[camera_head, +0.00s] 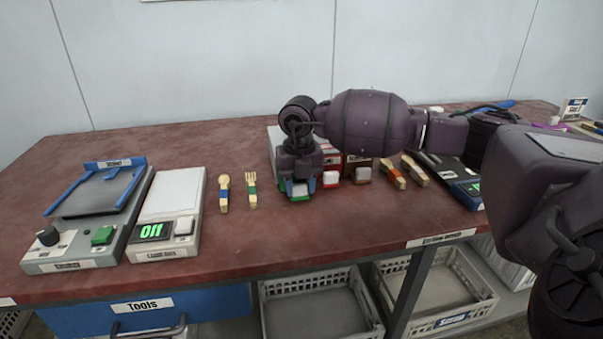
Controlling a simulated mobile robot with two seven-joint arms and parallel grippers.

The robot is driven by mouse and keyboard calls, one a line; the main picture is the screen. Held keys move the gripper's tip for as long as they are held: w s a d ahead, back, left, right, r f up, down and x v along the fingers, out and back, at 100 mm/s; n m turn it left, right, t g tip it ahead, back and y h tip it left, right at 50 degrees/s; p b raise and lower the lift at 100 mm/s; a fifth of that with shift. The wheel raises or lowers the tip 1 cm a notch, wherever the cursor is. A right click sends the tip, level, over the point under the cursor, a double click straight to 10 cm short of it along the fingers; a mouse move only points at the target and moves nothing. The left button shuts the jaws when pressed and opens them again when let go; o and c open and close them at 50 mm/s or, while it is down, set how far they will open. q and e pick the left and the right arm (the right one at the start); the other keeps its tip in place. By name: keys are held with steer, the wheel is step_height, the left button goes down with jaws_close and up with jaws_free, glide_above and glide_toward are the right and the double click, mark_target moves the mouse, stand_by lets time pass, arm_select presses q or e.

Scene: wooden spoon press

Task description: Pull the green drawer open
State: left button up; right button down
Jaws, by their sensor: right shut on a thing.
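A small grey drawer unit (273,148) stands on the red-brown worktop, mostly hidden behind my right arm. My right gripper (298,188) points down at its left front, shut on the pale handle of the green drawer. Only small green edges of the green drawer (283,197) show around the fingers; its front is mostly covered, so how far it stands out is hard to tell. To its right are a red drawer (329,161) with a white handle and a brown drawer (357,160) with a pale handle. My left gripper is out of view.
A wooden spoon (223,194) and fork (252,190) lie left of the gripper. A white scale (171,205) and a blue-topped press device (98,205) stand further left. More wooden utensils (393,174) lie at right. The worktop's front strip is clear.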

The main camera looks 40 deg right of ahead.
steer(key=shift+s+a+r+p, duration=0.25)
steer(key=shift+s+a+r, duration=0.1)
steer(key=shift+s, duration=0.2)
steer(key=shift+s+a+r+p, duration=0.25)
steer(key=shift+s+r, duration=0.05)
steer(key=shift+s, duration=0.2)
steer(key=s+a+p, duration=0.2)
steer(key=s, duration=0.1)
steer(key=shift+s, duration=0.1)
steer(key=s+a, duration=0.1)
steer(key=s+p, duration=0.1)
steer(key=s, duration=0.1)
steer(key=s+a+p, duration=0.1)
steer(key=shift+s+a+f, duration=0.2)
steer(key=shift+a+f, duration=0.15)
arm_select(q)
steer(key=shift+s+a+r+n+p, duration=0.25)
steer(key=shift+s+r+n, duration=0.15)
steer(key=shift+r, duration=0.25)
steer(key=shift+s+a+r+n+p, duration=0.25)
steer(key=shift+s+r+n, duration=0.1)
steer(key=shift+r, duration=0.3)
arm_select(e)
steer(key=shift+s+a+f, duration=0.3)
steer(key=shift+s+a, duration=0.05)
steer(key=shift+s, duration=0.2)
steer(key=c, duration=0.6)
jaws_free()
steer(key=shift+c, duration=0.2)
